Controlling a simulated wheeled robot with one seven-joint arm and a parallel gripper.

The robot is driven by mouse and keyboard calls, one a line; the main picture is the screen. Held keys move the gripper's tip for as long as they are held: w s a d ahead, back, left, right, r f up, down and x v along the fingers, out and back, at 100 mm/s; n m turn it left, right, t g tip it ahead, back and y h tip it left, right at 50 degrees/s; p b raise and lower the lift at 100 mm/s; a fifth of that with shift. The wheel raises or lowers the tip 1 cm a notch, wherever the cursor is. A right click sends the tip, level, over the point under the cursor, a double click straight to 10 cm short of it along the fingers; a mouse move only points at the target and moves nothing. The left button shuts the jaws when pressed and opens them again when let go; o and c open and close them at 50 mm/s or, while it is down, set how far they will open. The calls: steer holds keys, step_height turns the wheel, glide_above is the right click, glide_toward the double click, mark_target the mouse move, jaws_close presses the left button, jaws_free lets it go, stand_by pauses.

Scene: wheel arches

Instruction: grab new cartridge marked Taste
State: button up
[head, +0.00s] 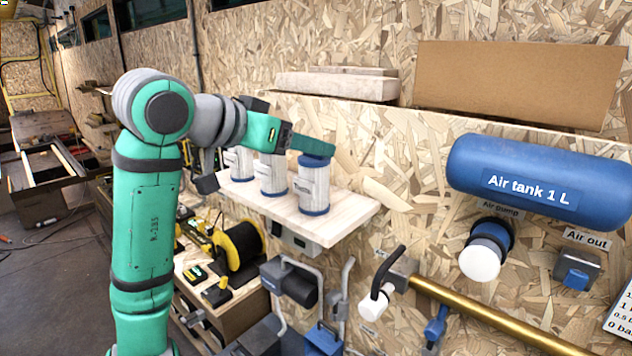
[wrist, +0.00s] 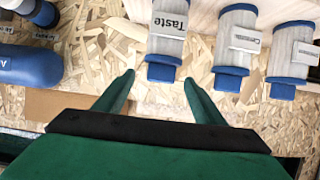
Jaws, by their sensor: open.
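Three white cartridges with blue end caps stand in a row on a light wooden shelf. In the wrist view the one labelled Taste (wrist: 167,42) is leftmost. In the head view it appears to be the nearest cartridge (head: 313,190), at the right end of the row. My gripper (wrist: 159,77) is open, its fingertips on either side of the Taste cartridge's blue cap end. I cannot tell whether they touch it. In the head view my gripper (head: 318,150) is at the top of that cartridge, and the fingers are partly hidden.
The middle cartridge (head: 272,175) and the far cartridge (head: 240,163) stand close by on the shelf (head: 345,215). A chipboard wall is behind. A blue air tank (head: 540,180) and a brass pipe (head: 480,320) are to the right. A black-and-yellow reel (head: 238,245) sits below.

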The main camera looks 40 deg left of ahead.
mark_target(314, 157)
steer(key=shift+f+x, duration=0.15)
steer(key=shift+x, duration=0.85)
steer(key=shift+f+x, duration=0.15)
steer(key=shift+x, duration=0.9)
steer(key=c, duration=1.4)
